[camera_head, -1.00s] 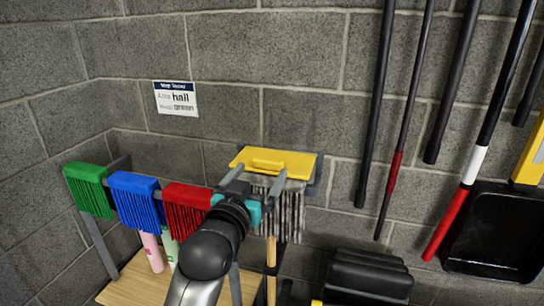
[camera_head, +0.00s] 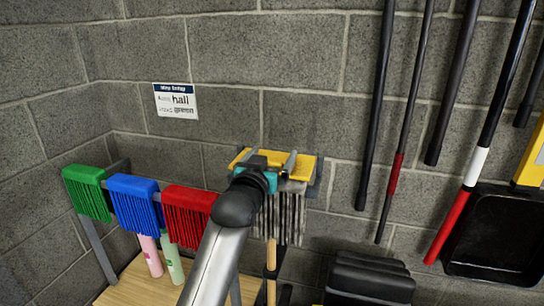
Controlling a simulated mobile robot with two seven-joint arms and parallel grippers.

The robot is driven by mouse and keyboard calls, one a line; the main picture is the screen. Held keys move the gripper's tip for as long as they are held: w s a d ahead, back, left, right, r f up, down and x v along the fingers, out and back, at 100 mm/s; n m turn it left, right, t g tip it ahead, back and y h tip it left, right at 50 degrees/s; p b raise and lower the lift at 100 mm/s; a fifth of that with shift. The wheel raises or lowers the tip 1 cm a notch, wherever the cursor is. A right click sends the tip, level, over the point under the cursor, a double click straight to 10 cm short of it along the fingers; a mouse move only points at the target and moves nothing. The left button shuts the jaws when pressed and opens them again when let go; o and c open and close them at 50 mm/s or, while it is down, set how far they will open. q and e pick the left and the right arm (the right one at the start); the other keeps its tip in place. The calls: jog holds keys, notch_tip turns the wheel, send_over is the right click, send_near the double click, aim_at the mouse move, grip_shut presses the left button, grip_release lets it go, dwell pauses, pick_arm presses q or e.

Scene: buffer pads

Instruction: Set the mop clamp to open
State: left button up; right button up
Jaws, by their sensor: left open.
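The yellow mop clamp (camera_head: 306,166) is at the wall in the middle of the view, above a grey-white striped mop head (camera_head: 291,216) with a wooden handle (camera_head: 271,255) below. My left gripper (camera_head: 270,160) is open, its two grey fingers lying in front of the yellow clamp. The gripper and its teal wrist part hide the clamp's middle and its lower left part. I cannot tell whether the fingers touch it. My right gripper is not in view.
Green (camera_head: 88,191), blue (camera_head: 137,200) and red (camera_head: 188,213) brushes hang on a rail to the left. Bottles (camera_head: 172,259) stand on a wooden top (camera_head: 131,287) below. Dark poles (camera_head: 375,105) and a black dustpan (camera_head: 495,232) hang at right. A sign (camera_head: 175,100) is on the wall.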

pick_arm(q)
grip_shut()
dwell(0.8)
